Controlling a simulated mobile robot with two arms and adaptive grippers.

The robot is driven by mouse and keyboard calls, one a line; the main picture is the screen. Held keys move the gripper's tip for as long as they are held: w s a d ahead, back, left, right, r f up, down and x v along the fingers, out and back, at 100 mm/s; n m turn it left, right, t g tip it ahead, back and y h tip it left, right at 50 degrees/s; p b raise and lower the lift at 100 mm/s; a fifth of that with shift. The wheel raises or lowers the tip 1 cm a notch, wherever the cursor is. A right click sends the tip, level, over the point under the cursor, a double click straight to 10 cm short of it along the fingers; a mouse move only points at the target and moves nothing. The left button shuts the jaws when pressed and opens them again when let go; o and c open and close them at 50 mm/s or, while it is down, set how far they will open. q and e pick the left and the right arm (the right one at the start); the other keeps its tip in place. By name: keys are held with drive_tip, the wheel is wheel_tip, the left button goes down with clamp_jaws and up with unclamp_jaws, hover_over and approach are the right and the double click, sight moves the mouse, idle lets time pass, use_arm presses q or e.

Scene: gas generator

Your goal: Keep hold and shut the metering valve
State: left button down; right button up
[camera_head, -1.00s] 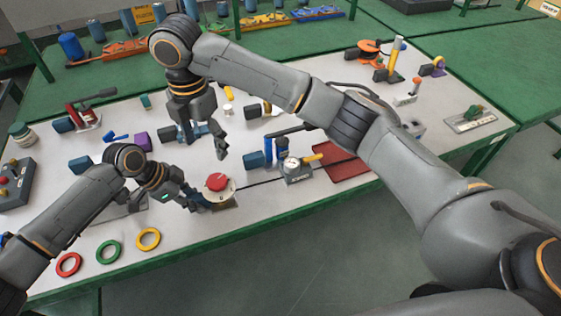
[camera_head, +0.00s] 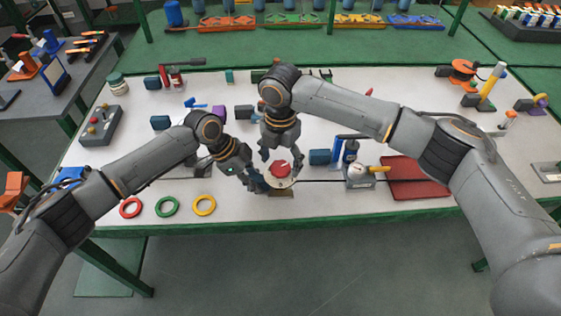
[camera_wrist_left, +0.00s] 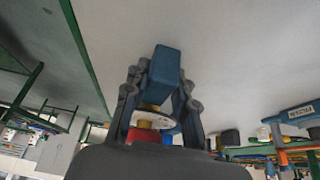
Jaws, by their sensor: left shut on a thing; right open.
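The metering valve, apparently the unit with a round red knob (camera_head: 281,169) on a pale dial, stands near the table's front edge. My left gripper (camera_head: 258,184) is at its left side. In the left wrist view my left gripper (camera_wrist_left: 160,95) is shut on a blue block (camera_wrist_left: 163,68), with the red knob (camera_wrist_left: 144,135) and pale dial (camera_wrist_left: 158,119) just beyond it. My right gripper (camera_head: 281,153) is open, pointing down just above and behind the red knob in the head view. Whether its fingers touch the knob I cannot tell.
A gauge unit with a yellow handle (camera_head: 379,169) stands to the right, beside a red mat (camera_head: 415,180). Red (camera_head: 130,208), green (camera_head: 167,207) and yellow (camera_head: 204,205) rings lie front left. A dark rod or line runs from the valve towards the gauge.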

drive_tip(key=shift+f, duration=0.5)
drive_tip(key=shift+c, duration=0.2)
drive_tip(key=c, duration=1.1)
